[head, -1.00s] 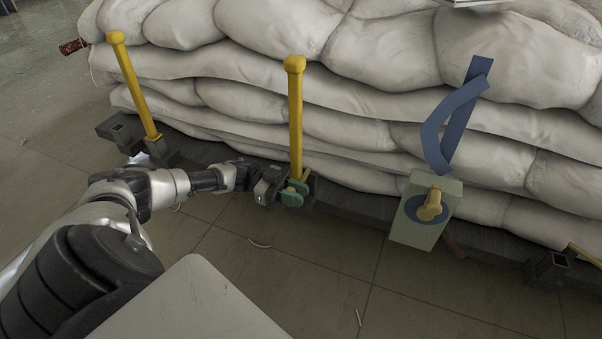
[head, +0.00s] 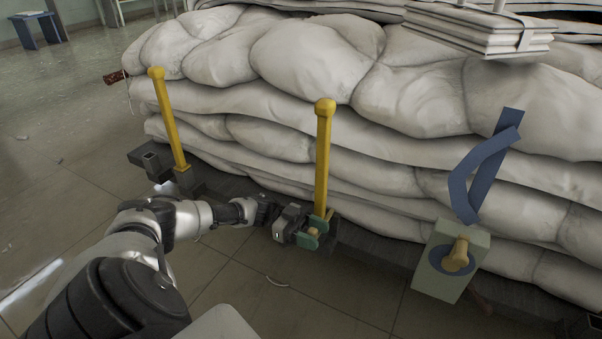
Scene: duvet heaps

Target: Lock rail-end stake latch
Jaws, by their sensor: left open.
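A yellow stake (head: 322,165) stands upright at the rail, in front of the heap. At its foot is a green latch (head: 315,230) with a small yellowish part in it. My left gripper (head: 290,224) is open, right beside the latch on its left; I cannot tell whether they touch. Another yellow stake (head: 168,125) stands further left, near the left end of the dark rail (head: 375,248), its foot in a dark socket. My right gripper is out of view.
White duvets (head: 310,60) are heaped behind the stakes. A pale green box (head: 440,282) with a yellow knob and a blue strap (head: 462,190) hangs at the right. Folded white bedding (head: 480,32) lies on top. Tiled floor is open at the left.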

